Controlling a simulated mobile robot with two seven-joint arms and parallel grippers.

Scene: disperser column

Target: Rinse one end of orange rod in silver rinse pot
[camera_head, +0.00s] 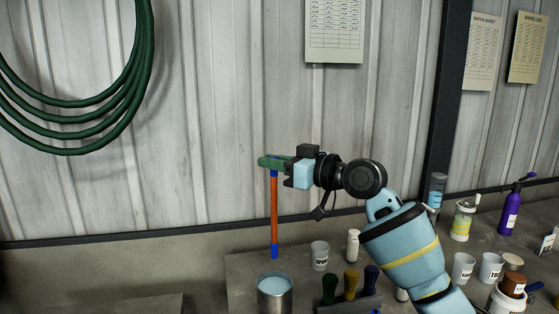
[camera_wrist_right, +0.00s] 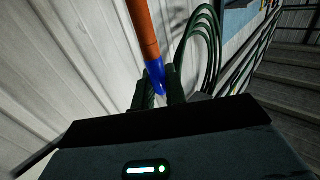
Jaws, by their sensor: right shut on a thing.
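The orange rod (camera_head: 274,212) has blue ends and hangs upright in the head view. My right gripper (camera_head: 272,163) is shut on its upper blue end. In the right wrist view the orange rod (camera_wrist_right: 143,30) and its blue end (camera_wrist_right: 155,78) show at the fingers of my right gripper (camera_wrist_right: 157,88). The silver rinse pot (camera_head: 274,300) stands below, with pale blue liquid inside. The rod's lower blue end appears a little above the pot's rim, apart from it. My left gripper is not in view.
A grey bench holds a white labelled cup (camera_head: 320,256), a small white bottle (camera_head: 353,245), and a rack with green, yellow and blue handles (camera_head: 350,290). More cups and a purple spray bottle (camera_head: 510,210) stand at right. A green hose (camera_head: 140,60) hangs on the wall.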

